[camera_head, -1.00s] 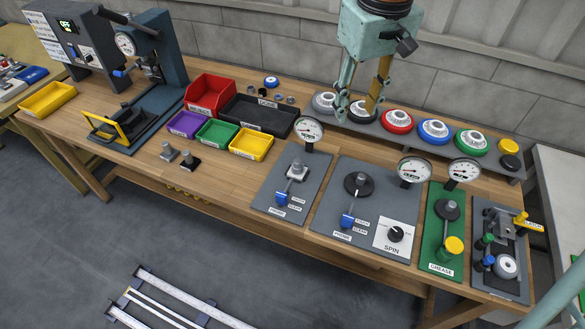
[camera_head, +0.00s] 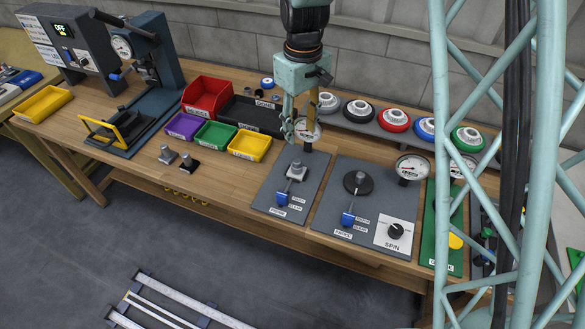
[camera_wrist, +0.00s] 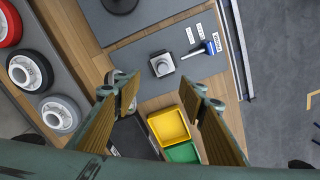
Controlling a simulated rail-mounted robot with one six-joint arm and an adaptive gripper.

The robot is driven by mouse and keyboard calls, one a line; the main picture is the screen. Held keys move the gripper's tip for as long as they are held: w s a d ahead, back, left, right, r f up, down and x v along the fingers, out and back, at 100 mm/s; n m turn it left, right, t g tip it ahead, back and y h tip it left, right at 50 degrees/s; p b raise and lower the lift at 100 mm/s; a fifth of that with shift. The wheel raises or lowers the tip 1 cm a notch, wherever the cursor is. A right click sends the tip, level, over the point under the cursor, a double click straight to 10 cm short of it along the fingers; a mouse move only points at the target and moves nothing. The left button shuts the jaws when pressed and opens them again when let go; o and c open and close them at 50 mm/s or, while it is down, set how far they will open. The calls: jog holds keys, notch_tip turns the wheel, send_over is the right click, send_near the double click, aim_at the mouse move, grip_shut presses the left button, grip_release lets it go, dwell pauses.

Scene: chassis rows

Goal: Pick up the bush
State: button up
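My gripper (camera_head: 299,132) is open and empty, pointing down in front of the gauge behind the left grey fixture plate. In the wrist view its spread fingers (camera_wrist: 158,90) have bare wood and a yellow bin between them. No part is surely recognisable as the bush. Small round metal parts (camera_head: 275,97) stand behind the black tray (camera_head: 240,113), left of my gripper; they are too small to tell apart. A metal block with a round top (camera_head: 297,171) sits on the left fixture plate (camera_head: 268,190); it also shows in the wrist view (camera_wrist: 162,65).
Red (camera_head: 205,93), purple (camera_head: 181,124), green (camera_head: 214,134) and yellow (camera_head: 249,146) bins lie to the left. A rack of coloured wheels (camera_head: 393,119) runs along the back right. The gauge (camera_head: 314,137) stands close to my fingers. My lattice column hides the right bench end.

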aim_at(296, 160)
jog(key=shift+w+a+f, duration=0.2)
jog(key=shift+a+f, duration=0.3)
jog(key=shift+f, duration=0.2)
jog(key=shift+f, duration=0.1)
jog(key=shift+f+b, duration=0.5)
jog(key=shift+f, duration=3.7)
jog(key=shift+f+b, duration=0.45)
jog(key=shift+f, duration=2.15)
jog(key=shift+c, duration=0.2)
jog(key=c, duration=1)
jog(key=shift+r, duration=0.15)
